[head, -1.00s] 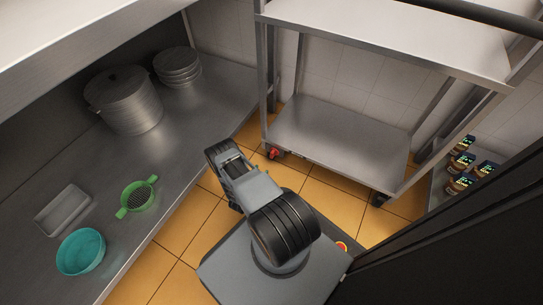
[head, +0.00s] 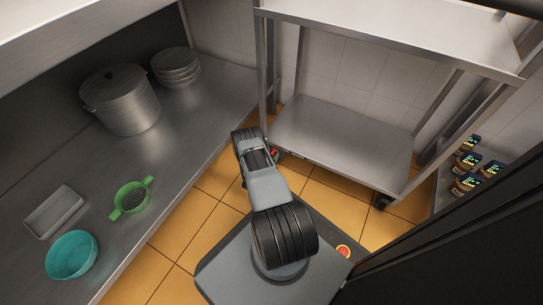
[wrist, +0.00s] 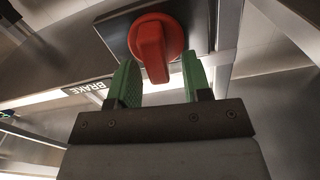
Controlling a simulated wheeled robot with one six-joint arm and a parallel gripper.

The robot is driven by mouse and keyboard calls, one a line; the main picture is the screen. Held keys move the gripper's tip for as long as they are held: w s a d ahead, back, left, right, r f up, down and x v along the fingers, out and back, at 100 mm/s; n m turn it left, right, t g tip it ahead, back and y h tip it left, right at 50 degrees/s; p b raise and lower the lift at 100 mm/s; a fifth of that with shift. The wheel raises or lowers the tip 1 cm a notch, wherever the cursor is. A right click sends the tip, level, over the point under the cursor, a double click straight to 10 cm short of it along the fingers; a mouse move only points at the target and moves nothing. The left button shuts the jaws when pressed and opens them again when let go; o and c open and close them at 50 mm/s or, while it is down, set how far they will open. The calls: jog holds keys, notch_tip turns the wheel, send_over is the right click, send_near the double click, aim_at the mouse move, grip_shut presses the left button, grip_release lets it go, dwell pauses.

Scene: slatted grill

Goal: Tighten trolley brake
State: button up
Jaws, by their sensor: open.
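The metal trolley (head: 345,141) stands at the back in the head view. Its red brake knob (wrist: 155,42) fills the upper middle of the wrist view, on a dark square plate beside a label reading BRAKE (wrist: 88,88). The knob's raised grip points down toward my gripper. My gripper (wrist: 161,78) is open, with one green finger on each side of the knob's lower end. A gap shows on the left; contact on the right is unclear. In the head view only a little red shows beside my arm, and my fingers are hidden.
A steel counter (head: 185,130) runs along the left with a large pot (head: 122,100), stacked plates (head: 176,68), a green strainer (head: 132,198), a teal bowl (head: 72,255) and a grey tray (head: 54,212). Several jars (head: 467,163) stand right. Orange floor (head: 215,185) lies clear between.

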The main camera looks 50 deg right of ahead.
jog(key=shift+c, duration=0.3)
grip_shut()
jog(key=m, duration=0.4)
jog(key=shift+s+f, duration=0.15)
jog(key=shift+s, duration=0.2)
jog(key=m, duration=0.4)
jog(key=shift+s+d+f+m, duration=0.15)
jog(key=shift+s+f+m, duration=0.1)
jog(key=shift+m, duration=0.15)
jog(key=shift+s+f+m, duration=0.1)
jog(key=shift+f+m, duration=0.05)
jog(key=shift+m, duration=1.1)
jog(key=shift+s+f+m, duration=0.1)
jog(key=shift+f+m, duration=0.1)
jog(key=shift+m, duration=1)
jog(key=shift+f+m, duration=0.15)
jog(key=shift+m, duration=1.1)
